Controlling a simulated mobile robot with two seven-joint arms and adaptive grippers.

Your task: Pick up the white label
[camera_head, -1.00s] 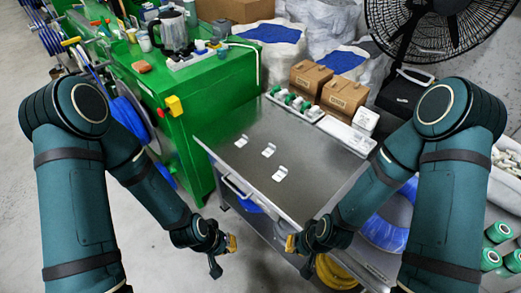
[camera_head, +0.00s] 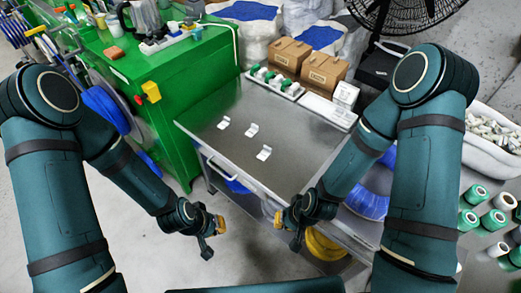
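Three small white labels lie apart on the grey metal table (camera_head: 215,152): a left label (camera_head: 224,123), a middle label (camera_head: 252,130) and a right label (camera_head: 264,153). My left gripper (camera_head: 218,226) hangs low, left of the table's front edge and apart from the labels. My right gripper (camera_head: 281,219) is near the table's front edge, below the right label in the picture, also apart from it. Both grippers are small in view and seem to hold nothing. Their finger opening is too small to tell.
At the table's back stand a rack of green-and-white spools (camera_head: 272,80), two brown boxes (camera_head: 325,72) and white boxes (camera_head: 345,95). A green machine (camera_head: 180,85) stands to the left. A handle rail (camera_head: 228,178) runs along the table front.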

